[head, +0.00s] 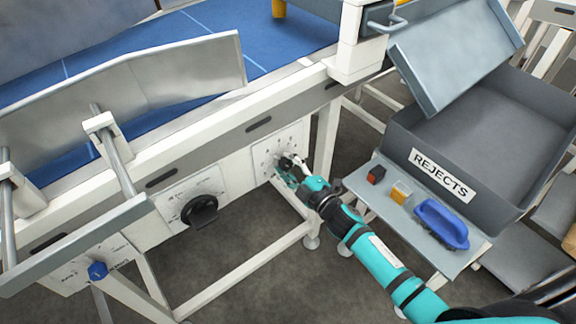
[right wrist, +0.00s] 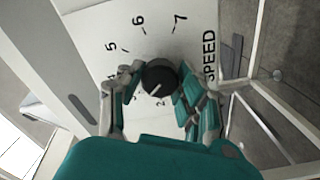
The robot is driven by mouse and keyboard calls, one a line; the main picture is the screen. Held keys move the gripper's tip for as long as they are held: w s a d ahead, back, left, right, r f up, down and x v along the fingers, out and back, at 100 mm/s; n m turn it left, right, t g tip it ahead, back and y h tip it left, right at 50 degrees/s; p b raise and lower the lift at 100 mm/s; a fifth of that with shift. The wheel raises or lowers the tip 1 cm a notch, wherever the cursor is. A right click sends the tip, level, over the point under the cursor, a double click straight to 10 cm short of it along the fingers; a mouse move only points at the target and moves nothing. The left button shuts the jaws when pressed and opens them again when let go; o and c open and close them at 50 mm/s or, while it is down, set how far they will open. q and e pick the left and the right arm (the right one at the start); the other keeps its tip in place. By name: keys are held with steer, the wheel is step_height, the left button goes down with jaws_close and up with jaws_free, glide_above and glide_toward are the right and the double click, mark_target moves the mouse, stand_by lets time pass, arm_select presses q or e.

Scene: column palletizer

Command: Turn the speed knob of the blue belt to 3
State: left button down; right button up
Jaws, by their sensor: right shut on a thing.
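The blue belt (head: 190,30) runs across the upper left of the head view. The speed knob (right wrist: 160,77) is small, round and black, with a white pointer line, on a white panel marked SPEED. Its pointer slants to the lower left in the right wrist view; 5, 6 and 7 read clearly, while the lower numbers are partly hidden by my fingers. My right gripper (right wrist: 152,95) is shut on the knob, one finger on each side. In the head view my right gripper (head: 290,165) covers most of this knob. My left gripper is not in view.
Left along the frame are a larger black knob (head: 200,211) and a blue knob (head: 97,270). A grey REJECTS bin (head: 400,140) stands at right. On its ledge lie a dark red-topped block (head: 376,174), an orange block (head: 401,191) and a blue-handled item (head: 441,224).

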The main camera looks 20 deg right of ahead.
stand_by(0.3)
steer(key=o, duration=1.2)
steer(key=shift+c, duration=0.2)
steer(key=v, duration=1.2)
